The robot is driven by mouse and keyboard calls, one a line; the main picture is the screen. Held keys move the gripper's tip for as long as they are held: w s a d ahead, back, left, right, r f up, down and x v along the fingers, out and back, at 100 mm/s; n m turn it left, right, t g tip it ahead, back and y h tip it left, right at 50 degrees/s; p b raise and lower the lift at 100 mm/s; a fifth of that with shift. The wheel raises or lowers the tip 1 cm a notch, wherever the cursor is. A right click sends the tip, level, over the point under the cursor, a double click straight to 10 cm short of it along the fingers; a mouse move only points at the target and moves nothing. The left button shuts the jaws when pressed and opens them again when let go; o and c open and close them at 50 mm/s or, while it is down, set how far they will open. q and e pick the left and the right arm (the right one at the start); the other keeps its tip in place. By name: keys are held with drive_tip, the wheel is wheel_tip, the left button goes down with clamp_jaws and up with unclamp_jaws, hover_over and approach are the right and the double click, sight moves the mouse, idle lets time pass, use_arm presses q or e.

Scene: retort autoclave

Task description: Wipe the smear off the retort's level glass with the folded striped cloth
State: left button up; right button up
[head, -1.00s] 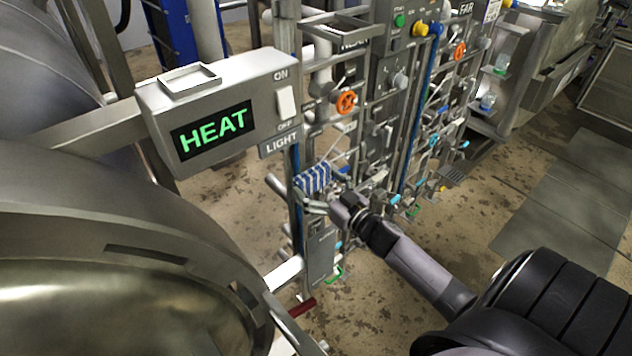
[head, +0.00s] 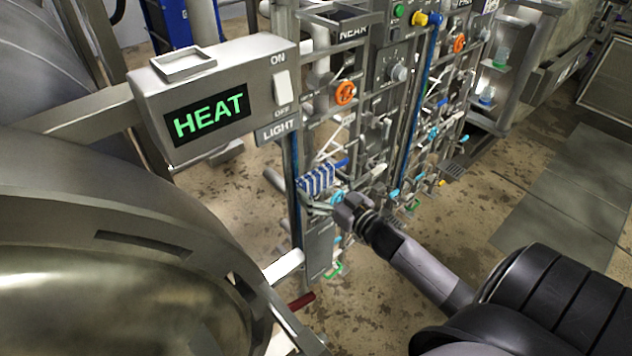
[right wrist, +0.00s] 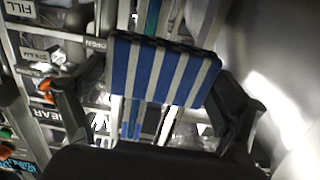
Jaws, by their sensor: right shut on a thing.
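The folded blue-and-white striped cloth (head: 317,181) is in my right gripper (head: 325,196), beside the grey post at the near end of the pipe panel. In the right wrist view the cloth (right wrist: 163,73) spans between the two black fingers of the right gripper (right wrist: 165,85), which are shut on it. A thin blue upright strip (head: 294,190) runs just left of the cloth; I cannot tell whether it is the level glass. A blue-green tube (right wrist: 152,18) shows behind the cloth in the wrist view. No smear can be made out. My left gripper is out of view.
A grey box reading HEAT (head: 208,112) juts out above and left of the cloth. The round retort door (head: 110,260) fills the lower left. Orange valve wheels (head: 345,93) and pipes crowd the panel. Open floor (head: 490,215) lies to the right.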

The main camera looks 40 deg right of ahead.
drive_tip(key=f+b, duration=0.1)
drive_tip(key=w+f+b, duration=0.1)
drive_tip(key=shift+f, duration=0.4)
use_arm(q)
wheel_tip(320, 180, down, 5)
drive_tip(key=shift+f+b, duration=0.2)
drive_tip(key=shift+b, duration=0.85)
use_arm(e)
drive_tip(key=w, duration=0.5)
drive_tip(key=shift+w+a+r, duration=0.15)
drive_tip(key=shift+w+a, duration=0.1)
drive_tip(key=shift+w, duration=0.05)
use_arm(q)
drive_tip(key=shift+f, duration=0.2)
use_arm(e)
drive_tip(key=shift+w+a, duration=0.1)
drive_tip(key=shift+w, duration=0.9)
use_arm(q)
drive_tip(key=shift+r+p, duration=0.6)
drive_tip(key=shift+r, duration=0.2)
use_arm(e)
drive_tip(key=shift+w+r, duration=0.1)
